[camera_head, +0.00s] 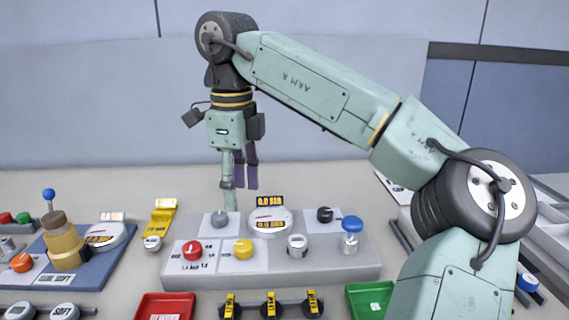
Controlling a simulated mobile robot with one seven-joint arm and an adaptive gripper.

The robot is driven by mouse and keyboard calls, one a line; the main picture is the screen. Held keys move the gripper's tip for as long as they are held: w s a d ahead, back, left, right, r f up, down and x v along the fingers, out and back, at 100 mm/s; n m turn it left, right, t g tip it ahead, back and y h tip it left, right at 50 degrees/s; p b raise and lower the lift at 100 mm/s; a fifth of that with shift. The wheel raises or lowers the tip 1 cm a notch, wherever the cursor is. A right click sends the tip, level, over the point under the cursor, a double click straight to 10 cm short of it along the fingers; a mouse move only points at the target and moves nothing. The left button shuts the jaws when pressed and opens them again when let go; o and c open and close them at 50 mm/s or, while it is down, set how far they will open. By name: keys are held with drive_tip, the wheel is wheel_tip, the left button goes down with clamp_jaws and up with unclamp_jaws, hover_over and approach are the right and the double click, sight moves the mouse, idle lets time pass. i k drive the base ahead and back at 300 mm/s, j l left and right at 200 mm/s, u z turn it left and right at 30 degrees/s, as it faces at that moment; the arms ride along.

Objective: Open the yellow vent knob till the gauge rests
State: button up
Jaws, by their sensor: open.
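The yellow vent knob (243,249) sits on a white plate at the front of the grey panel block (320,268). The round white gauge (270,221) is behind it and slightly right, with displays that appear to read 0.0 BAR above and below its face. My gripper (240,190) points down behind the yellow knob, above the back of the panel, near a grey knob (219,219). Its fingers are apart with nothing seen between them. It does not touch the yellow knob. Whether its tip touches anything behind the panel cannot be told.
On the panel are a red knob (192,251), a black knob (325,215), a white cap (297,246) and a blue-topped valve (351,236). A red tray (165,306) and a green tray (370,300) lie in front. A blue board (85,268) with a brass fitting stands left.

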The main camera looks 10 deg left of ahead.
sight(325, 215)
drive_tip(key=k, duration=1)
